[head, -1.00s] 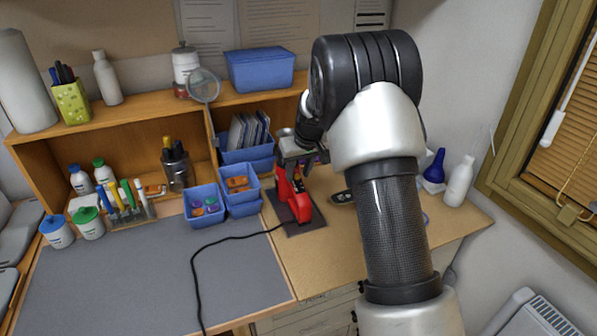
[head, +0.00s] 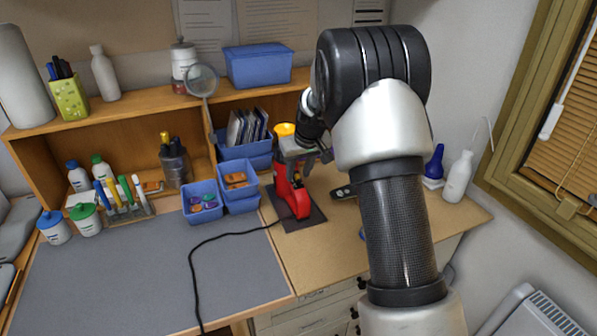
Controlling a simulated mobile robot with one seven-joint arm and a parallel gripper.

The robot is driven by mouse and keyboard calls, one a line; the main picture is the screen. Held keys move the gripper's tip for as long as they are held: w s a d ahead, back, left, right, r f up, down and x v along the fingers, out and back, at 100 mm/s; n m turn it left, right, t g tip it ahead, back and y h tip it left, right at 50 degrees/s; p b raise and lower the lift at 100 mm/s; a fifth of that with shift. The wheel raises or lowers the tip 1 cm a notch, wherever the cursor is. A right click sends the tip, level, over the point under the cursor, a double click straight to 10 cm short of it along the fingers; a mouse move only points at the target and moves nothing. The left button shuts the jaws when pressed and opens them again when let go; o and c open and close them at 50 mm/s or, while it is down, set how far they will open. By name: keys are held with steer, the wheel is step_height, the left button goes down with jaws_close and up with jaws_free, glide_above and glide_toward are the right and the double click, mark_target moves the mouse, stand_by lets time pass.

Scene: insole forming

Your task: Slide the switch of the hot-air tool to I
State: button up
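The red hot-air tool (head: 294,200) stands upright on a dark mat (head: 312,222) on the right part of the bench, with its black cord running off to the left. A yellow-orange round top (head: 284,129) shows above it, behind my gripper. My gripper (head: 305,172) is at the tool's upper part, close against it or touching; I cannot tell which. My gripper hides part of the tool's body. The switch and its I mark cannot be made out. The gripper's fingers are too small and dark to tell whether they are open or shut.
Blue bins (head: 203,203) with small parts stand just left of the tool. A dark remote-like object (head: 344,191) lies right of it, near my arm. White bottles (head: 459,178) and a blue-nozzled one (head: 434,166) stand at the right. The grey mat (head: 150,275) at front left is mostly clear.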

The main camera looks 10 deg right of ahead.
steer(key=v, duration=1.7)
steer(key=shift+r+b, duration=0.2)
steer(key=shift+b, duration=0.1)
steer(key=shift+s+r, duration=0.1)
steer(key=s+a+r+m+p, duration=0.1)
steer(key=s+r, duration=0.2)
steer(key=s, duration=0.6)
steer(key=s+r, duration=0.4)
steer(key=s, duration=0.4)
steer(key=s+f+m+t+p, duration=0.1)
steer(key=s+f, duration=0.3)
steer(key=s, duration=1.2)
steer(key=shift+a+f+h, duration=0.15)
steer(key=shift+a+h, duration=0.1)
steer(key=shift+h, duration=0.15)
steer(key=shift+d, duration=0.1)
